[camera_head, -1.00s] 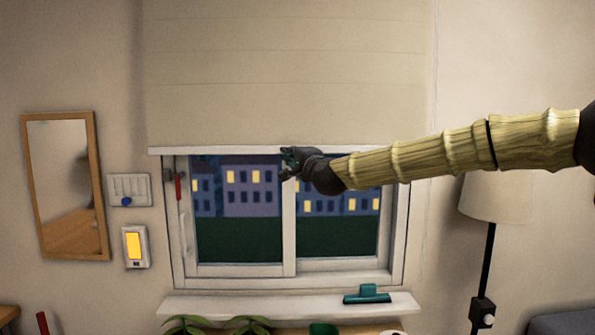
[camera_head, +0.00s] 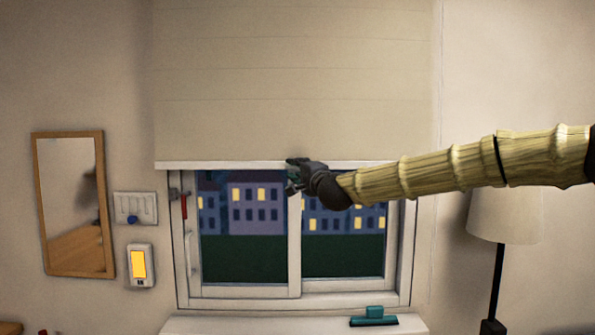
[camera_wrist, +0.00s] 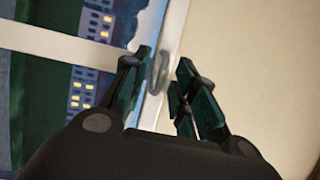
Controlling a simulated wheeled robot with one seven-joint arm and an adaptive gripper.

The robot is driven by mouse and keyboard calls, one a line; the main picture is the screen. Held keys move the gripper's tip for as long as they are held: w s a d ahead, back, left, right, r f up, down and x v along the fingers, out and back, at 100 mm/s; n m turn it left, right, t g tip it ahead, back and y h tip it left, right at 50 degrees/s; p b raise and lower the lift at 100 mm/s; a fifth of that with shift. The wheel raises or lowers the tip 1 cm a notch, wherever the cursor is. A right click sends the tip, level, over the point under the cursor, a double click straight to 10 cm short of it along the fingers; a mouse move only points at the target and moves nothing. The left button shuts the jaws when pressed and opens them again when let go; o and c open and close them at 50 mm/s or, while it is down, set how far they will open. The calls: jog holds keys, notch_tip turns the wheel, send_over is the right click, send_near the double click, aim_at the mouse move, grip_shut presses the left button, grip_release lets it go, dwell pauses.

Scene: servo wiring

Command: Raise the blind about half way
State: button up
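The cream blind (camera_head: 293,80) hangs over the top of the window, its pale bottom bar (camera_head: 230,165) level across the upper panes. My gripper (camera_head: 296,172) is at the middle of this bar, in front of the window. In the wrist view, the blind (camera_wrist: 255,50) fills the right side, with its bar (camera_wrist: 174,35) running between my fingers. A small grey pull tab (camera_wrist: 160,72) at the bar lies between the green fingertips. My gripper (camera_wrist: 164,72) looks open around the tab, with a gap visible; contact is unclear.
The window (camera_head: 245,292) has a red-handled latch (camera_head: 183,205) at left. A teal squeegee (camera_head: 373,318) lies on the sill (camera_head: 250,325). A mirror (camera_head: 41,200), a switch panel (camera_head: 135,207) and a lit device (camera_head: 140,264) are left; a lamp (camera_head: 503,215) stands right.

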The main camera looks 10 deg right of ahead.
jog(key=s+d+f, duration=0.1)
jog(key=s+d, duration=0.1)
jog(key=s, duration=0.9)
jog(key=shift+s+f, duration=0.2)
jog(key=shift+s, duration=0.2)
